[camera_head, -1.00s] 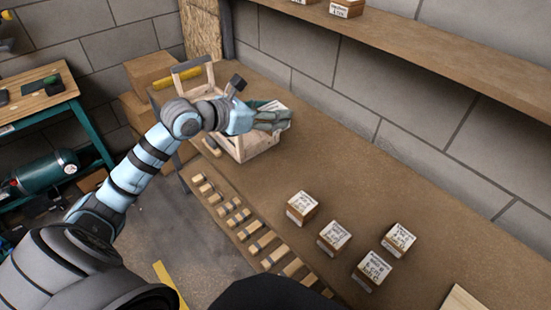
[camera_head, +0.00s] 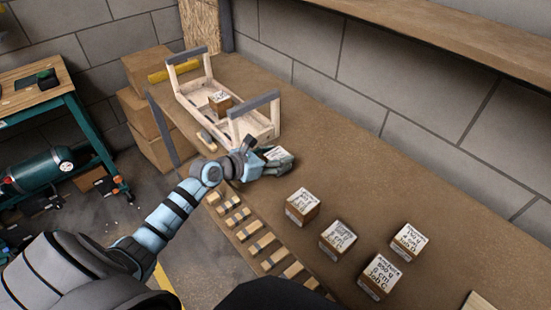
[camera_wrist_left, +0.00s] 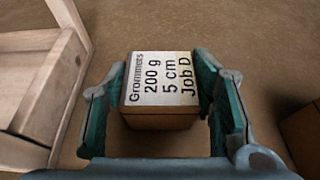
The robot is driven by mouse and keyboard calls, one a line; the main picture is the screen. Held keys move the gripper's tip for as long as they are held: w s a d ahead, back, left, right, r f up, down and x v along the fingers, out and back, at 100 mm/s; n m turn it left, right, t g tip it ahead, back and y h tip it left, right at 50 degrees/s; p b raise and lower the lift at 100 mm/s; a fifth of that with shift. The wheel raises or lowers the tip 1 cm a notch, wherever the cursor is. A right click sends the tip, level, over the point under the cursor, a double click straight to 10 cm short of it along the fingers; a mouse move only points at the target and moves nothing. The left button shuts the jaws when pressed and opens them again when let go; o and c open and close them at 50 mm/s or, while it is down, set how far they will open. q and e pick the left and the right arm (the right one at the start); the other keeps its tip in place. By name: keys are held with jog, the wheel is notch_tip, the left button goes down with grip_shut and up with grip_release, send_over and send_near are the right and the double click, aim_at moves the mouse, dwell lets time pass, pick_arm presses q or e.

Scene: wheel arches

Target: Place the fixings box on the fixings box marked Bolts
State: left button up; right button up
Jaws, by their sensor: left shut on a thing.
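My left gripper (camera_head: 277,161) is shut on a small cardboard fixings box (camera_wrist_left: 160,95), whose white label in the wrist view reads "Grommets 200 g 5 cm Job D". In the head view the fingers partly hide this box, just right of the wooden carrier. Several white-topped fixings boxes stand on the bench to the right: one (camera_head: 303,203) nearest the gripper, a second (camera_head: 338,239), a third (camera_head: 408,241) and a front one (camera_head: 379,272). I cannot make out which is marked Bolts. My right gripper is not in view.
A wooden carrier (camera_head: 262,130) with grey-topped end frames stands at the bench's far left, with another labelled box (camera_head: 220,101) inside. Small wooden blocks (camera_head: 237,216) line the front edge. A shelf (camera_head: 440,45) overhangs the back.

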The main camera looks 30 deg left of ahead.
pick_arm(q)
jog(key=shift+s, duration=0.1)
jog(key=o, duration=1.3)
